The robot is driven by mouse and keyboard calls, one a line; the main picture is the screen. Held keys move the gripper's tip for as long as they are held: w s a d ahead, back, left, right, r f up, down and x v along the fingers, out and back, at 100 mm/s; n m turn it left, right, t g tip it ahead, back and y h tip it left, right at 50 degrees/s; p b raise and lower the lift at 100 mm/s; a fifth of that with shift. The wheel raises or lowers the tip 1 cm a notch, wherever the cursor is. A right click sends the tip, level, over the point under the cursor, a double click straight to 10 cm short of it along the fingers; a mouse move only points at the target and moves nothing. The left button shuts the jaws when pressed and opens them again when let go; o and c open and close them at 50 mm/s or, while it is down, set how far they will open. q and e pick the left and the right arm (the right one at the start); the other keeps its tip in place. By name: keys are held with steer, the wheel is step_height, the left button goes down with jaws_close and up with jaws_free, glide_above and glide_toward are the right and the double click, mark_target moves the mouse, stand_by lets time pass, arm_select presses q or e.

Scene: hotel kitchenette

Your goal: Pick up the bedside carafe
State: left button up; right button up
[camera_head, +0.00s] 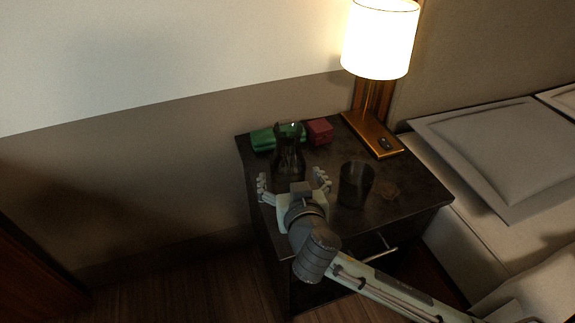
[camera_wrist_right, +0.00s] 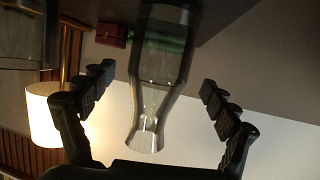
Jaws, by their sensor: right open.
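The bedside carafe (camera_head: 289,155) is dark clear glass with a narrowed neck and stands upright on the dark nightstand (camera_head: 408,196). My right gripper (camera_head: 293,178) is open at the near side of the carafe, one finger out to each side. In the right wrist view the picture is upside down, and the carafe (camera_wrist_right: 160,75) lies between the two spread fingers of my right gripper (camera_wrist_right: 160,98), with a gap on each side. I cannot see any finger touching it. My left gripper is not in view.
A dark glass tumbler (camera_head: 356,185) stands just right of my gripper. Behind the carafe lie a green folded item (camera_head: 263,139) and a small red box (camera_head: 320,131). A lit lamp (camera_head: 379,42) stands at the back right. The bed (camera_head: 470,185) is at the right.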

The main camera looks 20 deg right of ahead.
mark_target(288, 167)
steer(key=x, duration=0.4)
steer(key=shift+w+d, duration=0.1)
steer(key=shift+w, duration=0.2)
steer(key=shift+c, duration=0.2)
steer(key=c, duration=1.9)
